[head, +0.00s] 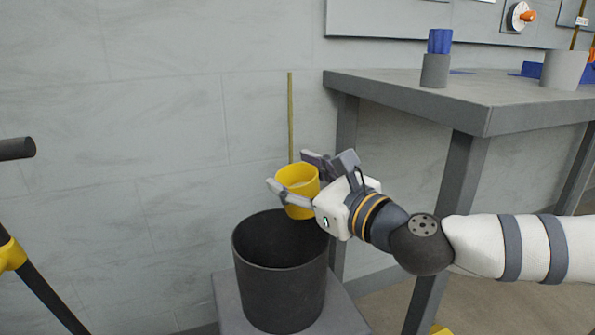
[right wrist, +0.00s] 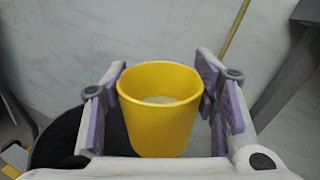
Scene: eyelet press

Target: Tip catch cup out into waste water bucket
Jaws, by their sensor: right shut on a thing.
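The yellow catch cup (head: 299,182) is in my right gripper (head: 293,177), above the rear right part of the dark bucket's rim. It is close to upright, with its open mouth up. In the right wrist view the cup (right wrist: 158,118) sits between the purple-padded fingers (right wrist: 160,95), and something pale shows inside it. The black waste water bucket (head: 281,290) stands below, open at the top; its inside is dark and I cannot see what it holds. In the right wrist view a dark part of the bucket (right wrist: 60,142) shows behind the left finger. My left gripper is not in view.
The bucket stands on a low grey platform (head: 347,316) against the grey wall. A grey table (head: 415,88) stands at the right, carrying a grey holder with blue items (head: 436,68) and a pale pot (head: 563,70). A thin wooden stick (head: 290,115) rises behind the cup.

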